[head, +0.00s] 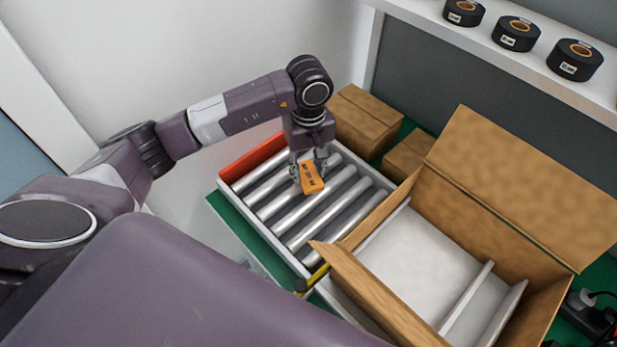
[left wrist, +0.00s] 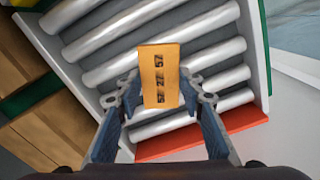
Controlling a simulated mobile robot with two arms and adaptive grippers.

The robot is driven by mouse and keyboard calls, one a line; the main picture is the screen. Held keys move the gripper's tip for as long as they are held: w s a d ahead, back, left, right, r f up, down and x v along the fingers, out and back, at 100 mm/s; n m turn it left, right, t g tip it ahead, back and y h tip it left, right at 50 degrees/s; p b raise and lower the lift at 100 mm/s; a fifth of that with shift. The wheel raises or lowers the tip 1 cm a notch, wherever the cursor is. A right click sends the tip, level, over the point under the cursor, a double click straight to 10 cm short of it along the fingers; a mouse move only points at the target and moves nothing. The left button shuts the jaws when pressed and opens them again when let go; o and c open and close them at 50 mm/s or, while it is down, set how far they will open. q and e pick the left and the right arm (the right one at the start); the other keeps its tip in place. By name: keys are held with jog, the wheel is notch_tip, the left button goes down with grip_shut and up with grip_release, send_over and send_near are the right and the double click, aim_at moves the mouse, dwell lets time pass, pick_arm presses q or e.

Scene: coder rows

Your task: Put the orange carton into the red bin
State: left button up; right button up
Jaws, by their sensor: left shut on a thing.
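The orange carton (head: 313,180) is a small box with dark printing, held over a bed of metal rollers. My left gripper (head: 308,168) points down and is shut on it. In the left wrist view, the carton (left wrist: 160,72) sits between the two fingertips of the left gripper (left wrist: 158,95), with the rollers behind it. I cannot tell how high it is above the rollers. I see no clear red bin; a red-orange panel (head: 250,160) closes one end of the roller bed, and it also shows in the left wrist view (left wrist: 205,132). My right gripper is not in view.
The roller bed (head: 318,215) has a white frame. A large open cardboard box (head: 375,300) with white dividers stands to its right. Closed brown boxes (head: 360,118) stand behind. Several black tape rolls (head: 516,34) sit on a white shelf (head: 480,42). Black plugs lie at the lower right.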

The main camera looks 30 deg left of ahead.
aim_at(309, 176)
pick_arm(q)
notch_tip(309, 176, down, 4)
jog(key=shift+r+p, duration=0.2)
jog(key=shift+p, duration=0.15)
jog(key=shift+f, duration=0.25)
jog(key=shift+f+b, duration=0.2)
jog(key=shift+b, duration=0.1)
jog(key=o, duration=0.8)
jog(key=shift+r, duration=0.1)
jog(key=shift+r, duration=0.1)
